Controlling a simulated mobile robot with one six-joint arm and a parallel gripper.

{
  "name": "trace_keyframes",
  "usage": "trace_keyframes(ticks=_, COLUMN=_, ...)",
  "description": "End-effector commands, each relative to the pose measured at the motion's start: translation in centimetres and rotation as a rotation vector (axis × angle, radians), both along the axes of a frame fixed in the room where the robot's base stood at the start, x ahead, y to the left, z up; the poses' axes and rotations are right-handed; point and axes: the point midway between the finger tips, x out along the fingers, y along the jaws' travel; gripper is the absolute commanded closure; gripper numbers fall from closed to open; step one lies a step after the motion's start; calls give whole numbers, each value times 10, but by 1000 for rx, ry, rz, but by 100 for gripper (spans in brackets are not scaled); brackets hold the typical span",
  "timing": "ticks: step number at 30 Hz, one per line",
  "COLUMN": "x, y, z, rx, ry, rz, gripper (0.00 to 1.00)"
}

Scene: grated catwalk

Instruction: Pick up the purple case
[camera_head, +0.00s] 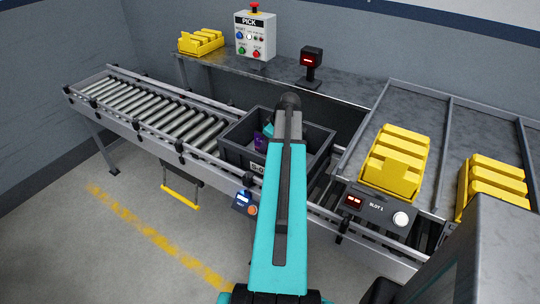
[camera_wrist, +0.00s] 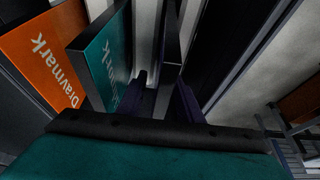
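The purple case (camera_head: 261,142) shows as a small patch inside the dark grey crate (camera_head: 236,157) in the head view. It is partly hidden by the crate wall and my arm. A teal box stands close by it; in the wrist view this teal box (camera_wrist: 100,60) is lettered, beside an orange box (camera_wrist: 42,62) marked "Dravmark". My gripper (camera_wrist: 160,82) points down into the crate, its two dark fingers apart. Narrow dark upright surfaces lie beyond and between the fingertips. I cannot tell whether one is the purple case. The head view hides the fingertips behind my arm.
The crate sits on a roller conveyor (camera_head: 160,112). Yellow bins (camera_head: 394,160) stand on the sloped rack at right. A control box marked PICK (camera_head: 255,36) and a red-lit scanner (camera_head: 311,60) stand on the bench behind. The floor in front is clear.

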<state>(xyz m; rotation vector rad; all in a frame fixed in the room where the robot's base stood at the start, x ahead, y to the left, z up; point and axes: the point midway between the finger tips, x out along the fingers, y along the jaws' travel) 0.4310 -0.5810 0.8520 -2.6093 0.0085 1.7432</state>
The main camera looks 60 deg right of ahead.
Motion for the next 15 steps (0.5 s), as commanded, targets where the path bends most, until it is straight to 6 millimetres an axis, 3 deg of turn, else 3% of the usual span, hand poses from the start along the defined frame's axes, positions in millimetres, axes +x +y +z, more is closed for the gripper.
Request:
trace_keyframes(ticks=4, x=0, y=0, z=0, rx=0, ry=0, rz=0, gripper=67)
trace_keyframes(ticks=10, x=0, y=0, z=0, rx=0, ry=0, rz=0, gripper=99)
trace_keyframes(ticks=15, x=0, y=0, z=0, rx=0, ry=0, rz=0, gripper=100)
